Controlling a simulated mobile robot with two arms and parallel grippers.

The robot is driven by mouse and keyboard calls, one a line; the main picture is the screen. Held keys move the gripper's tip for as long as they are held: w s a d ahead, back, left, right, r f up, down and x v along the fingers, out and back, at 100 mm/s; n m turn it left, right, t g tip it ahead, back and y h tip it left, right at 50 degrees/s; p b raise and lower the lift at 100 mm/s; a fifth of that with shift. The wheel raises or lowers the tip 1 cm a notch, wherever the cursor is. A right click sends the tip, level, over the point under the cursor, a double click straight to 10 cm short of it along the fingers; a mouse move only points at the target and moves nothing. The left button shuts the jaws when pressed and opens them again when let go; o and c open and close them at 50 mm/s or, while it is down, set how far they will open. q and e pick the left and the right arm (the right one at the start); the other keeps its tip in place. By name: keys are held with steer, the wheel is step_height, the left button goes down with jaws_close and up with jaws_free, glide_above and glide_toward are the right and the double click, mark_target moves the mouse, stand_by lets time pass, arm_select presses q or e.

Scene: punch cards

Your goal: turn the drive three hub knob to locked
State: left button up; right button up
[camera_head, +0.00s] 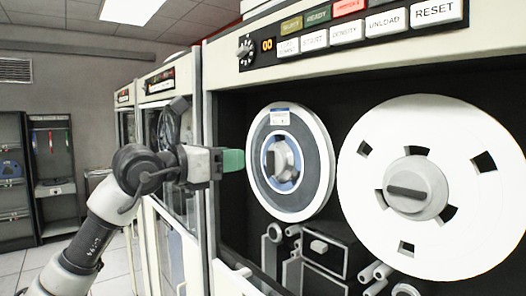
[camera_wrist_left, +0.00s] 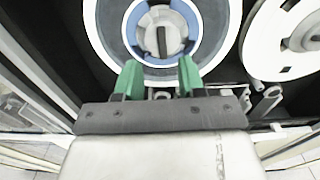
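A tape drive fills the right of the head view, with two reels. The left reel (camera_head: 291,205) is grey and white with a blue ring around its hub knob (camera_head: 283,158); this knob's dark grip bar stands about upright. It also shows in the left wrist view (camera_wrist_left: 163,40), ahead of my fingers. The right reel (camera_head: 370,225) is white, and its hub knob (camera_head: 415,187) has a bar lying about level. I cannot read a drive number. My left gripper (camera_head: 232,160) is at the left reel's left side; its green fingers are apart and empty in the left wrist view (camera_wrist_left: 158,80).
A panel of labelled buttons (camera_head: 384,22) and a small dial (camera_head: 245,48) are above the reels. Tape guides (camera_head: 327,246) stick out below them. More cabinets (camera_head: 158,90) stand behind my left arm, with open shelves (camera_head: 50,165) at far left.

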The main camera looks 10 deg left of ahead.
mark_target(267, 154)
arm_select(q)
steer(key=p+x, duration=0.3)
steer(key=x, duration=0.4)
steer(key=shift+w+d+r, duration=0.15)
steer(key=shift+w+d, duration=0.05)
steer(key=shift+d, duration=0.05)
steer(key=shift+w+d, duration=0.35)
steer(key=shift+w, duration=0.1)
jaws_close()
